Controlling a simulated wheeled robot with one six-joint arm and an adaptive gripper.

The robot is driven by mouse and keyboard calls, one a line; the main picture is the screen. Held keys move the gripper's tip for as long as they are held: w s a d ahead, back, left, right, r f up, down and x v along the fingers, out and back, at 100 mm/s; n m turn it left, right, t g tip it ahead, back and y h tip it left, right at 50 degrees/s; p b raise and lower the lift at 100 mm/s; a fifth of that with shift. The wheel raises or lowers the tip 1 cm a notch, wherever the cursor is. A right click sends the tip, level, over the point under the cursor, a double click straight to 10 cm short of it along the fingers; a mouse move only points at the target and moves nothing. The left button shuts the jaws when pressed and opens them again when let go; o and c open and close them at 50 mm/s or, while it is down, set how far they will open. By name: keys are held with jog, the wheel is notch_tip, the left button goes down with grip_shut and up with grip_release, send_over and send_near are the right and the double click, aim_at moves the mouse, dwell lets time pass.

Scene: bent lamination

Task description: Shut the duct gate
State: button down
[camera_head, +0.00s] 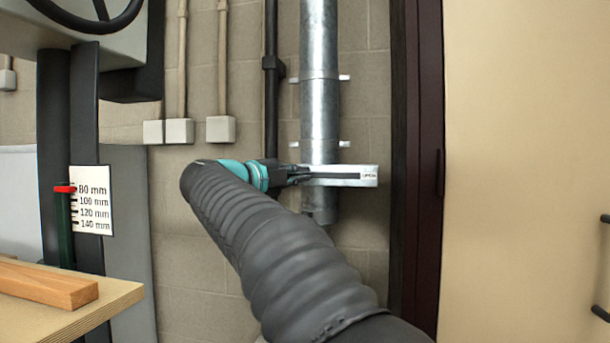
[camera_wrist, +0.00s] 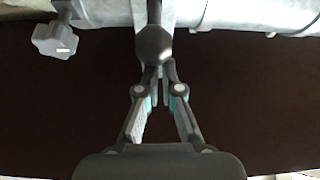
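The duct gate is a flat metal plate (camera_head: 345,175) set across the upright galvanised duct (camera_head: 319,100). It sticks out to the right of the duct, with a dark slot and a small label whose text is too small to read surely. My gripper (camera_head: 294,174) is level with the plate, at its left by the duct. In the wrist view, a dark rounded knob (camera_wrist: 153,45) lies at the tips of my gripper (camera_wrist: 160,70). The fingers slant in close together there. I cannot tell whether they grip the knob.
A pale star-shaped knob (camera_wrist: 55,38) sits beside the duct in the wrist view. A dark pipe (camera_head: 271,100) runs left of the duct, and a dark door frame (camera_head: 421,150) stands right. A wooden block (camera_head: 48,285) lies on a bench at lower left.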

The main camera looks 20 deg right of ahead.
jog(key=shift+w+a+f, duration=0.15)
jog(key=shift+w, duration=0.05)
